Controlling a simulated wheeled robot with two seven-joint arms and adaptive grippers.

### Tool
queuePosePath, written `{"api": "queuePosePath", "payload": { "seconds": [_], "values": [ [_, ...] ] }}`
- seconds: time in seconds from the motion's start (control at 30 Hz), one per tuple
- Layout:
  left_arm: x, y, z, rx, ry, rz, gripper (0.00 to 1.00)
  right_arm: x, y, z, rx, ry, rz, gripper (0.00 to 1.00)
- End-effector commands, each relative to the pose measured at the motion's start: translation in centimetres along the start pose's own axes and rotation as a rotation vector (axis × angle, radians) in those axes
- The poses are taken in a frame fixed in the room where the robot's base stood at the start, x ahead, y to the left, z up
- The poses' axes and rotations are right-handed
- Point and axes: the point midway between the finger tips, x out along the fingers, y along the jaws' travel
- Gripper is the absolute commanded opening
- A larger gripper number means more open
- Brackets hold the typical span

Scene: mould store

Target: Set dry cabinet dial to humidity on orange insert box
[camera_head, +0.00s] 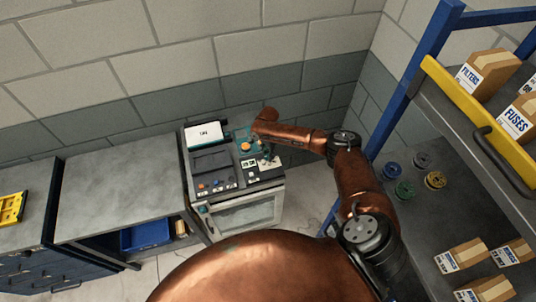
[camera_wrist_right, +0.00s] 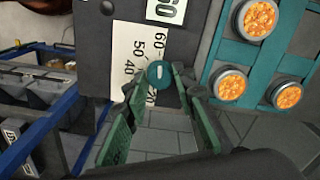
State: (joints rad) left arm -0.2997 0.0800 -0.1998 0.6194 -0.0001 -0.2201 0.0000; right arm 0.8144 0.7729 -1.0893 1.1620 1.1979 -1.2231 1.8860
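The dry cabinet (camera_head: 244,214) stands at the middle of the head view, with its control panel on top. In the right wrist view its dial (camera_wrist_right: 158,73) is a small round teal knob with a white pointer mark. It sits beside a pale scale strip (camera_wrist_right: 128,52) with 60, 50, 40 and 20 readable. Teal holders with round orange inserts (camera_wrist_right: 262,19) lie right of the dial. A white card (camera_wrist_right: 166,9) reading 60 is above it. My right gripper (camera_wrist_right: 160,88) is open, its green fingertips either side of the dial; contact cannot be told. My left gripper is out of view.
A grey bench (camera_head: 115,200) with a blue bin (camera_head: 146,236) below stands left of the cabinet. A blue-framed shelf (camera_head: 432,110) with cardboard boxes (camera_head: 487,72) and several spools (camera_head: 405,189) is on the right, close to my right arm. A block wall stands behind.

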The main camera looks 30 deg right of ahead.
Motion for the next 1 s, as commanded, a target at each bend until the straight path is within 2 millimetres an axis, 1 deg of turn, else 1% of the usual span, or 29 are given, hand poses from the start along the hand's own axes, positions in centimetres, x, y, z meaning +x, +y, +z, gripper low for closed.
{"api": "queuePosePath", "payload": {
  "seconds": [0.03, 0.33, 0.53, 0.67, 0.87, 1.0],
  "values": [
    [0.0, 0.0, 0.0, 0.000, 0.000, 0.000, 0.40, 0.0, 0.0, 0.0, 0.000, 0.000, 0.000, 0.20],
    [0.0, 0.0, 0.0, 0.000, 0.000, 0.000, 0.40, 0.0, 0.0, 0.0, 0.000, 0.000, 0.001, 0.00],
    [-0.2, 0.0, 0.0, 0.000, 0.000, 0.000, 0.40, 0.0, 0.1, 0.0, -0.007, -0.001, 0.001, 0.00],
    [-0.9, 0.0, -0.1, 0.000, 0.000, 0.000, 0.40, -0.1, 0.1, 0.1, -0.034, -0.002, 0.002, 0.00],
    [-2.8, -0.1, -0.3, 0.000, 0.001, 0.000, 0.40, -0.2, 0.1, 0.2, -0.136, -0.005, 0.003, 0.00],
    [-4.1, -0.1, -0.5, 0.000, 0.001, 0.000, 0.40, -0.2, 0.1, 0.3, -0.248, -0.006, 0.003, 0.00]
  ]
}}
